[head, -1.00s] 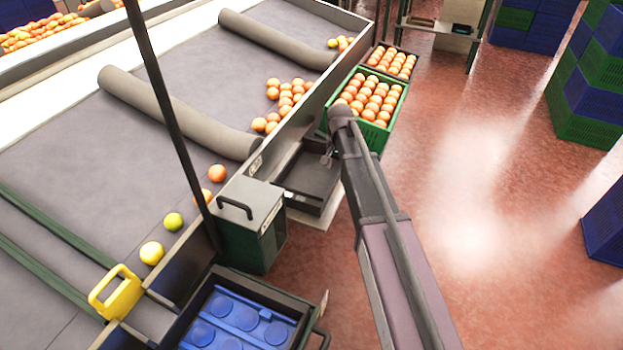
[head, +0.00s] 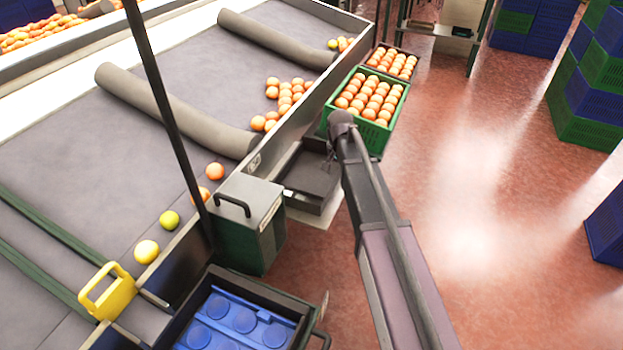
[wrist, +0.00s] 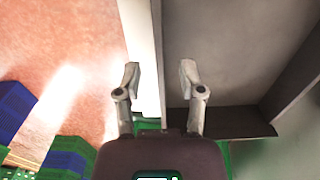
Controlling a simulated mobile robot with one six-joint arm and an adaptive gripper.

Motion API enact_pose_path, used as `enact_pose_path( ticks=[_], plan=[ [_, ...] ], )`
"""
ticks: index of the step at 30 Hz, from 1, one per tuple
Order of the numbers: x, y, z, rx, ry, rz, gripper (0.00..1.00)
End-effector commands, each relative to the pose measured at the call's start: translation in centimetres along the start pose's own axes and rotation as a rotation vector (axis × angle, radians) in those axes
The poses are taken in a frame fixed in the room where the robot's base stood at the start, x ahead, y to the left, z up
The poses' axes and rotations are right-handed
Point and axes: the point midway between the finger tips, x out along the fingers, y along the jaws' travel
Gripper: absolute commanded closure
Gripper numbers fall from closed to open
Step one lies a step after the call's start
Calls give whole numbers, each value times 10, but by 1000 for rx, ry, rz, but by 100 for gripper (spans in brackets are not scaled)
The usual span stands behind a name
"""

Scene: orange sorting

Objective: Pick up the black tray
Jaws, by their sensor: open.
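The black tray (head: 310,172) lies in the head view beside the conveyor, between the dark green box and the green crate of oranges. It looks empty. My gripper is mostly hidden behind my arm's end in the head view, near the tray's far right side. In the wrist view my gripper (wrist: 160,76) is open and empty. Its left finger is over a pale strip and its right finger over the tray's dark grey inside (wrist: 232,50), with the tray's edge between them. I cannot tell how high the fingertips are above the edge.
A green crate (head: 329,128) full of oranges stands close behind the tray. The conveyor's side wall (head: 262,150) borders it at left. A dark green box (head: 245,240) with a handle stands in front. The red floor (head: 480,220) at right is clear.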

Motion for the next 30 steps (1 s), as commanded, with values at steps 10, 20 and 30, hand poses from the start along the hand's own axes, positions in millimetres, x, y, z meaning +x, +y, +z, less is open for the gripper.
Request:
enact_pose_path(
  ticks=[10, 20, 30],
  plan=[
    [20, 0, 0, 0, 0, 0, 49],
    [19, 0, 0, 0, 0, 0, 49],
    [20, -1, 0, -1, 0, 0, 64]
  ],
)
